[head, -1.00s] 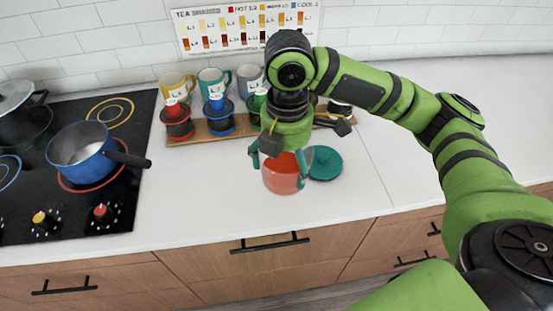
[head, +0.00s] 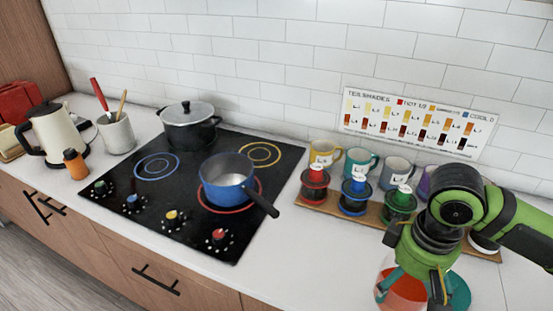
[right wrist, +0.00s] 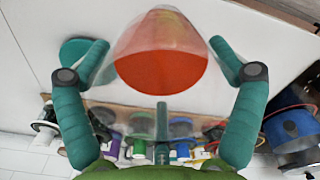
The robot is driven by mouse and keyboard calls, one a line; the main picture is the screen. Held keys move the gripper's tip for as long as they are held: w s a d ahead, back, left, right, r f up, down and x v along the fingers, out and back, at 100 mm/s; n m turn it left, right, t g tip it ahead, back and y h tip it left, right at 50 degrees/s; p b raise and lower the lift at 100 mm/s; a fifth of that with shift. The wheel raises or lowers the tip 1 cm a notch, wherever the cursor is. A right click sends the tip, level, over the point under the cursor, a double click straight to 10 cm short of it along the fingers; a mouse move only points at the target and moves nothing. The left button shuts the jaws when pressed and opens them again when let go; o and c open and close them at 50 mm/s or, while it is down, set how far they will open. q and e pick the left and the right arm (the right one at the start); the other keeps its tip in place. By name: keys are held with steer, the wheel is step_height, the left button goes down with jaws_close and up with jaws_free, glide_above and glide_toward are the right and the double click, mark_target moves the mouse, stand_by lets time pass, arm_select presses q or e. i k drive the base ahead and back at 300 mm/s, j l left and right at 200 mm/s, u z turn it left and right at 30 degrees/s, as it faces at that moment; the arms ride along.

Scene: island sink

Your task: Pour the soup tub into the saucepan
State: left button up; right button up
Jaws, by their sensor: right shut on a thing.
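The soup tub (head: 402,290) is a clear tub with red-orange soup, at the lower right of the head view. It also shows in the right wrist view (right wrist: 160,62), between the teal fingers. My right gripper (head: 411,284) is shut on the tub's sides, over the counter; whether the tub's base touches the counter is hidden. The blue saucepan (head: 228,186) stands upright on the red-ringed burner, its black handle pointing toward the lower right. My left gripper is not in view.
A teal lid (head: 461,291) lies right of the tub. A wooden rack (head: 327,207) with coloured drippers and mugs stands behind, between tub and wall. A grey lidded pot (head: 188,128) is on the black cooktop (head: 190,222). Counter between cooktop and tub is clear.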

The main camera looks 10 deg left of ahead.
mark_target(227, 179)
steer(key=k+j, duration=0.1)
steer(key=j, duration=0.4)
steer(key=j+u, duration=0.1)
steer(key=j, duration=0.6)
steer(key=i+j+u, duration=0.15)
steer(key=j, duration=0.5)
steer(key=i+j+u, duration=0.1)
steer(key=i, duration=0.35)
steer(key=i+j+u, duration=0.1)
steer(key=i+j, duration=0.15)
steer(key=i, duration=0.15)
